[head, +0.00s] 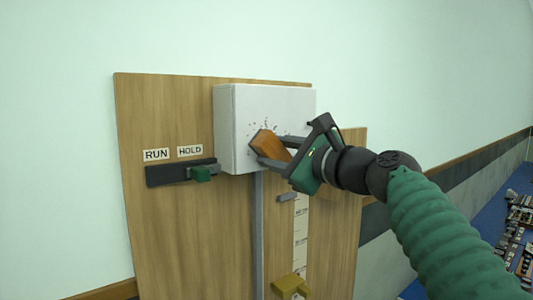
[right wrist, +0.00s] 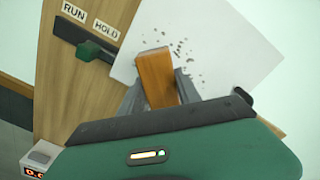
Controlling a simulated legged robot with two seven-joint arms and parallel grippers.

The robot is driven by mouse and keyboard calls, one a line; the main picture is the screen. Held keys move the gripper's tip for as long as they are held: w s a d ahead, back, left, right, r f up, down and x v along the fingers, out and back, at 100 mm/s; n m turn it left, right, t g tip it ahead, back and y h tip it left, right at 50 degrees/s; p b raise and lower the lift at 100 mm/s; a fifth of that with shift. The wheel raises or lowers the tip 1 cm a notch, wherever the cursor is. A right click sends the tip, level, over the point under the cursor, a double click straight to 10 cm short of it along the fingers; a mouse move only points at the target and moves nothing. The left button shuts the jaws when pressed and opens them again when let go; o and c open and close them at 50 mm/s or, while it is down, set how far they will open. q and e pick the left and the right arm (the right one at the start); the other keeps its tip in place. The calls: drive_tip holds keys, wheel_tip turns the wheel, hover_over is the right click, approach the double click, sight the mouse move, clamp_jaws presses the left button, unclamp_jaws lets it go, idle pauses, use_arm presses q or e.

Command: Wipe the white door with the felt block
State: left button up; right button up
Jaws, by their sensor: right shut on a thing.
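The white door (head: 290,106) is the front of a white box mounted on a wooden panel. Dark specks mark its middle, and they also show on the white door in the right wrist view (right wrist: 222,30). My right gripper (head: 275,153) is shut on the felt block (head: 266,143), whose visible part is orange-brown. In the right wrist view the felt block (right wrist: 157,78) stands between the two fingers, in front of the door's lower left part, just beside the specks. I cannot tell whether it touches the door. My left gripper is not in view.
The wooden panel (head: 165,230) carries a dark slider with a green knob (head: 201,174) under RUN and HOLD labels. Below the box are a grey vertical strip (head: 259,230), a scale (head: 300,240) and a yellow block (head: 290,284). Cluttered items lie on blue at far right.

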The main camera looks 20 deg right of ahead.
sight(288, 151)
drive_tip(key=shift+w+d, duration=0.25)
drive_tip(key=shift+d, duration=0.75)
drive_tip(key=shift+w+d+r+p, duration=0.1)
drive_tip(key=shift+w+d+p, duration=0.2)
drive_tip(key=shift+d, duration=0.2)
